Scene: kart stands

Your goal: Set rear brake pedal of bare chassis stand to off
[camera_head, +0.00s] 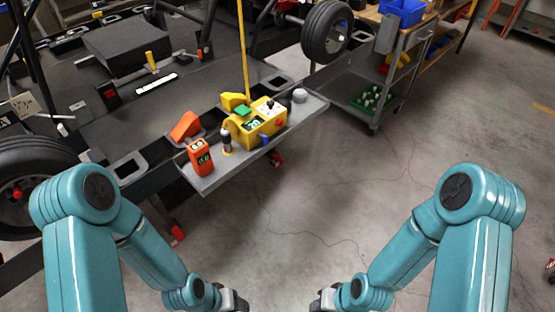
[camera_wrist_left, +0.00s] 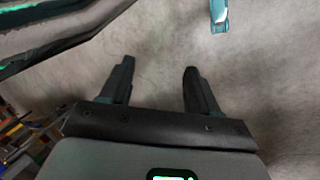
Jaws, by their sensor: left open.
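The chassis stand (camera_head: 125,75) fills the upper left of the head view, a dark frame with a flat deck and wheels. An orange wedge-shaped part (camera_head: 186,127) and a yellow one (camera_head: 234,101) stand at its near edge, behind a grey tray. A small yellow upright lever (camera_head: 151,61) is farther back on the deck. I cannot tell which of these is the rear brake pedal or how it is set. My left gripper (camera_head: 240,303) is low in the head view, far from them; the left wrist view shows its fingers (camera_wrist_left: 157,80) apart and empty. My right gripper (camera_head: 318,304) is partly cut off.
The grey tray (camera_head: 222,175) holds an orange handheld meter (camera_head: 200,157), a yellow box device (camera_head: 258,125) and small items. A thin yellow pole (camera_head: 243,50) rises behind it. A grey cart (camera_head: 385,85) stands at upper right. The floor (camera_head: 390,170) at centre right is clear.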

